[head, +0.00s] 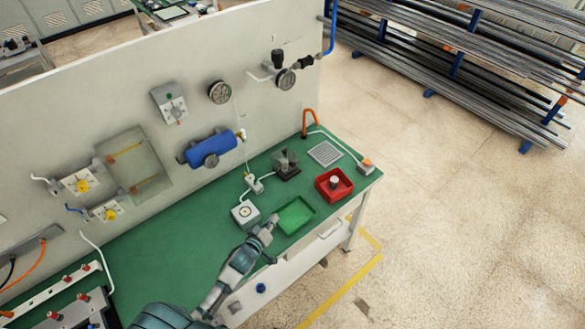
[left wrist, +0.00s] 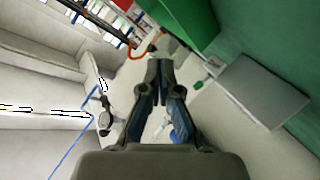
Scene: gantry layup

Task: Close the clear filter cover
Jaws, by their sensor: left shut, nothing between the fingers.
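A see-through rectangular panel (head: 136,163) is on the upright board at the left in the head view, with yellow parts showing through it. It looks like the clear cover, but I cannot tell whether it is open or closed. My left gripper (head: 268,226) is over the front part of the green bench top, well to the right of the panel and beside a shallow green tray (head: 296,215). In the left wrist view the fingers (left wrist: 160,68) are together with nothing between them. My right gripper is not in view.
A white dial box (head: 245,214), a red bin (head: 333,185) and a grey grille (head: 325,153) are on the bench (head: 165,237). A blue cylinder (head: 210,147), gauges and yellow-knobbed valves (head: 80,184) stick out from the board. Open floor lies to the right.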

